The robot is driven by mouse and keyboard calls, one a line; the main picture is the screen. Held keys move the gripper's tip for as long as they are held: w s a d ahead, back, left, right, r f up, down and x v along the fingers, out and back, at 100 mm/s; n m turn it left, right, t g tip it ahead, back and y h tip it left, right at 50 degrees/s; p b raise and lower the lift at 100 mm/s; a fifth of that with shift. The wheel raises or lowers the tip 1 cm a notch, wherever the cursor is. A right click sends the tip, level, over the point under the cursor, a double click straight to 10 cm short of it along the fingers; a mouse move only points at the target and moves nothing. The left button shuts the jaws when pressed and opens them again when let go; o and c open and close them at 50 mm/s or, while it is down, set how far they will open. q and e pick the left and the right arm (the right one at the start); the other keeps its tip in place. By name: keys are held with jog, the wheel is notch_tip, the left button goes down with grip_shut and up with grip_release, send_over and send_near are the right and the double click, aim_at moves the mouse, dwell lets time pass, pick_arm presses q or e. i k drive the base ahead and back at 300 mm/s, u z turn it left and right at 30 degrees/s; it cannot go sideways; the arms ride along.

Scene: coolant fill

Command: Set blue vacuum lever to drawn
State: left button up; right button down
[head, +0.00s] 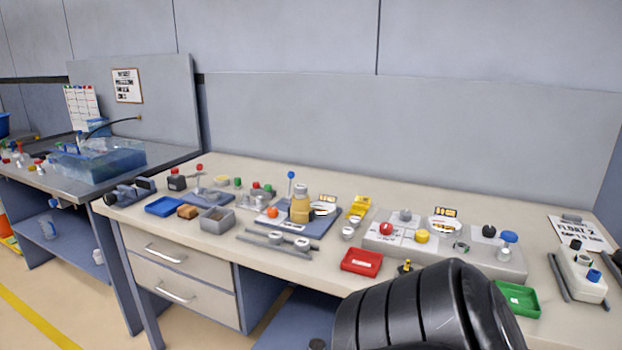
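A lever with a blue ball knob (291,175) stands about upright at the back of a blue base plate (310,226) on the workbench. I take it to be the blue vacuum lever; its lettering, if any, is too small to read. A tan bottle-shaped part (300,206) and a round dial (322,208) sit on the same plate, just right of the lever. Neither of my grippers shows in the head view. A black ribbed part of my own arm fills the lower right and hides part of the bench's front.
A grey panel (375,243) with coloured knobs stands to the right. A red tray (362,261), a blue tray (164,206) and a grey bin (216,219) lie near the front edge. A second red-knobbed lever (199,168) stands to the left. Grey bars lie before the plate.

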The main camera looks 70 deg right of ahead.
aim_at(290, 174)
jog(key=z, duration=1.1)
